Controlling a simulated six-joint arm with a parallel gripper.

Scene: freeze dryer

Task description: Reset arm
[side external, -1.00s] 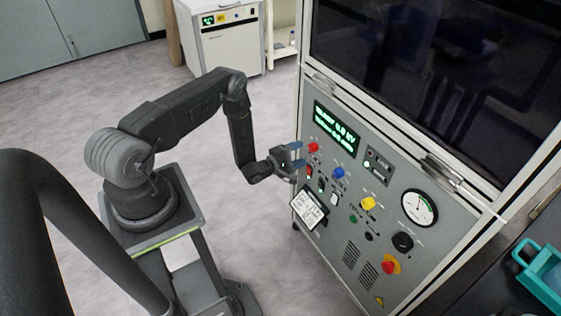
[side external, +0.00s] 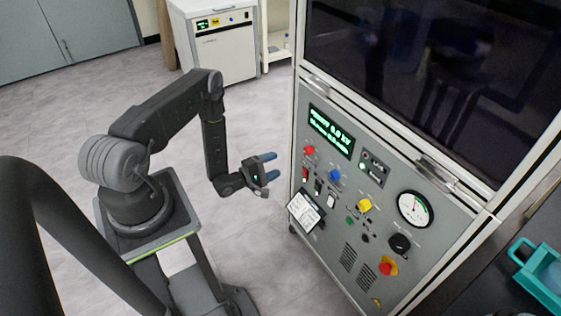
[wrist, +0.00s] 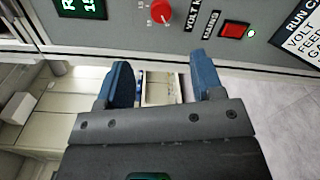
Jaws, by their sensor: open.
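My gripper (side external: 268,165) is in front of the freeze dryer's control panel (side external: 375,200), on its left side and clear of it. Its two blue fingers are apart, with nothing between them. In the wrist view my gripper (wrist: 160,80) is also open and empty. Beyond the fingers, the wrist view shows the red knob (wrist: 161,11) and a lit red switch (wrist: 233,30) on the panel. The side view shows the red knob (side external: 309,150), a blue knob (side external: 334,175) and a yellow knob (side external: 364,205).
A green-text display (side external: 331,131), a round gauge (side external: 415,209) and a red emergency button (side external: 387,266) are on the panel. A white cabinet (side external: 225,50) stands at the back. A teal tray (side external: 537,285) is at the right edge. The floor (side external: 255,225) around my gripper is clear.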

